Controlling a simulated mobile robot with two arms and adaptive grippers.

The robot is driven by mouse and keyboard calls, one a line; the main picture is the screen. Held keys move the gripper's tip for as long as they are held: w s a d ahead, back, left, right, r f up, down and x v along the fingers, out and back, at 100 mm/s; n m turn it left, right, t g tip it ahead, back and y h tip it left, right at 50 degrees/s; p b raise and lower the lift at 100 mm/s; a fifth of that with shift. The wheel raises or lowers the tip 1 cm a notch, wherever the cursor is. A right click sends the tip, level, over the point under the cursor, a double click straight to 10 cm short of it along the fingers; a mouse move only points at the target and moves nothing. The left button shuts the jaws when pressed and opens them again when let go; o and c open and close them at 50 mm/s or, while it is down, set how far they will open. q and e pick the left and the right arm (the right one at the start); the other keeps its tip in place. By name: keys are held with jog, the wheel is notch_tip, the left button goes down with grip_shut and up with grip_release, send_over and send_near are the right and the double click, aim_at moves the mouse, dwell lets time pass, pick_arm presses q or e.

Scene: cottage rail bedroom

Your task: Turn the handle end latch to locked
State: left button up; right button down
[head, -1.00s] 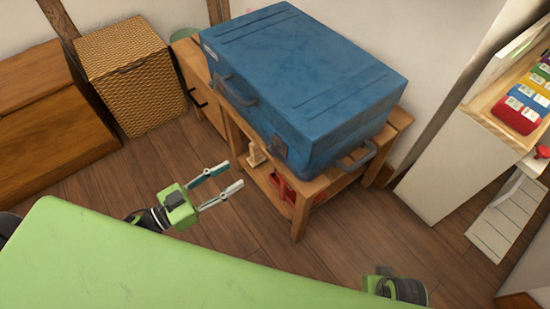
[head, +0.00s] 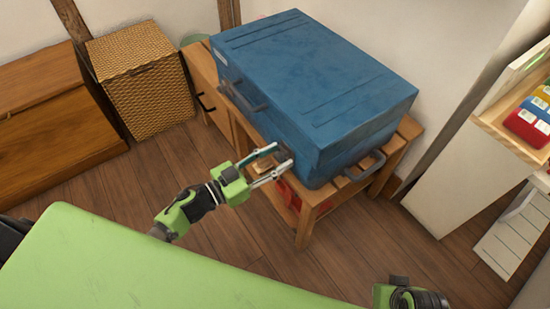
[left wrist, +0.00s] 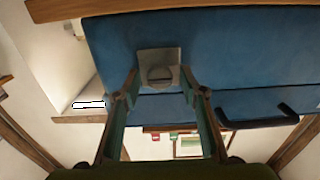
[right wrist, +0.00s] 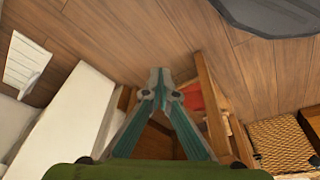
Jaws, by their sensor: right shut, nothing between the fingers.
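A blue case (head: 320,75) lies flat on a wooden stand. In the left wrist view its grey square latch (left wrist: 159,60), with a round slotted knob, sits on the blue face. In the head view the latch is mostly hidden by my fingers. My left gripper (head: 284,163) is open, its two fingertips close to the case on either side of the latch knob. I cannot tell whether they touch it. My right gripper (right wrist: 158,85) is shut and empty, pointing towards the floor and stand; only its wrist shows in the head view.
The case has a front handle (head: 245,97) and an end handle (head: 365,167). The wooden stand (head: 225,113) holds red items on its lower shelf. A wicker basket (head: 145,85) stands behind left. A green surface (head: 120,270) fills the foreground. Floor between is clear.

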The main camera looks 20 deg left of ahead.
pick_arm(q)
jog(key=c, duration=1.1)
